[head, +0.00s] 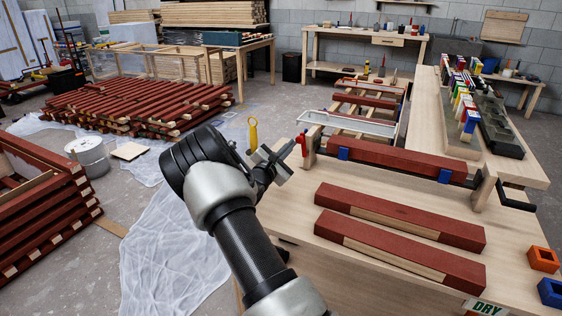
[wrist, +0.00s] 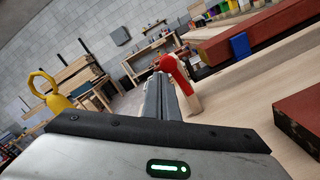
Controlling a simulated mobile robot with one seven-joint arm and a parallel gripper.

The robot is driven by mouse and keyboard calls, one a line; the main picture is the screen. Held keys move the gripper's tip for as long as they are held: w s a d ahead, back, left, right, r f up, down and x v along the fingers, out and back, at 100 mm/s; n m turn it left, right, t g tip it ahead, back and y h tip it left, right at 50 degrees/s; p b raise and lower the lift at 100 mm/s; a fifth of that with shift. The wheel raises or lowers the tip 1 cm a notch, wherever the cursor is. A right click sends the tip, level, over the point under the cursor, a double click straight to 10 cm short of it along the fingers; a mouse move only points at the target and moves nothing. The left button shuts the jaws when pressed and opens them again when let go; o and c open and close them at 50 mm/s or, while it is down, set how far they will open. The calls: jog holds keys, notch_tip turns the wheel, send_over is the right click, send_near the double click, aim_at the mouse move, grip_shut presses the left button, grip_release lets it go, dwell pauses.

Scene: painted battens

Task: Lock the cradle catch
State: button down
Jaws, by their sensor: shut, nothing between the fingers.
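The cradle runs along the back edge of the near bench and holds a red-painted batten (head: 390,159) with blue pads (head: 445,176). A red-topped catch lever (head: 302,143) stands upright at the cradle's left end; it also shows in the wrist view (wrist: 178,70), with a pale wooden post below it. My gripper (head: 284,158) is just left of the lever. In the wrist view its fingers (wrist: 160,95) are together and empty, close to the lever's left side. I cannot tell whether they touch it.
A yellow looped piece (head: 253,134) shows close to my gripper; what it is fixed to is unclear. Two part-painted battens (head: 400,213) lie on the near bench (head: 300,228). A black crank handle (head: 515,197) juts out at the cradle's right end. A white tray (head: 350,124) is behind.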

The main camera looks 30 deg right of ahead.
jog(key=shift+s+d+r, duration=0.25)
jog(key=shift+s, duration=0.05)
jog(key=shift+s+d+r, duration=0.1)
jog(key=shift+d+r, duration=0.05)
dwell(0.5)
jog(key=p+v, duration=0.2)
jog(key=v, duration=1.5)
jog(key=shift+s+a+f+p, duration=0.2)
jog(key=shift+a+f+p, duration=0.1)
jog(key=shift+p, duration=0.05)
